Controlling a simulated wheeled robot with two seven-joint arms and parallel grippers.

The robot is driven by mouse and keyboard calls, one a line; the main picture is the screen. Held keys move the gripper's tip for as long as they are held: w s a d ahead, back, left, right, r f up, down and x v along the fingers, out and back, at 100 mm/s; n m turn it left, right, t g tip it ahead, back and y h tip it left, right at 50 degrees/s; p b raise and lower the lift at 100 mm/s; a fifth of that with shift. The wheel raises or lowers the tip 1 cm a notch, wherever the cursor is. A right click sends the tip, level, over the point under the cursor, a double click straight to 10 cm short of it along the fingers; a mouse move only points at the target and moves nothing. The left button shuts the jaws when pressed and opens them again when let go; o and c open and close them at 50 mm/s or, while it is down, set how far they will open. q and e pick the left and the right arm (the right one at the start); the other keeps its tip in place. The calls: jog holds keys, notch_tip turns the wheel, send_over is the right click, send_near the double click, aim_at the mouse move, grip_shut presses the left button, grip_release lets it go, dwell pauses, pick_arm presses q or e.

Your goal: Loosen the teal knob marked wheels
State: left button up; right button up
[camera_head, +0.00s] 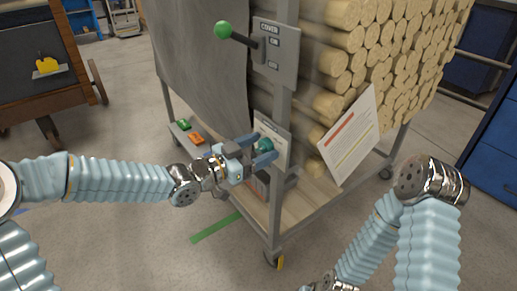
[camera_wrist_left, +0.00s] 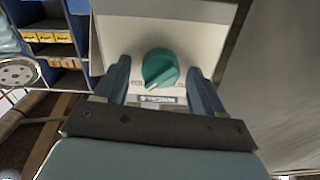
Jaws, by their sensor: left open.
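The teal knob (camera_head: 266,145) is on a pale panel on the cart's upright post. In the left wrist view the round knob (camera_wrist_left: 161,66) has a white pointer mark toward its lower left. A label (camera_wrist_left: 157,99) beside it appears upside down and seems to read WHEELS. My left gripper (camera_head: 258,149) is open at the panel, with one finger on each side of the knob. In the wrist view small gaps show between knob and fingers, so it does not look gripped. My right arm is at the lower right; its gripper is out of frame.
Above the knob, a COVER switch plate (camera_head: 274,52) carries a lever with a green ball (camera_head: 223,29). A tilted paper sheet (camera_head: 350,137) hangs right of the panel. Stacked logs (camera_head: 385,50) fill the cart behind. Green and orange items (camera_head: 196,138) lie on its lower deck.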

pick_arm(q)
jog(key=shift+c, duration=0.4)
jog(key=c, duration=1)
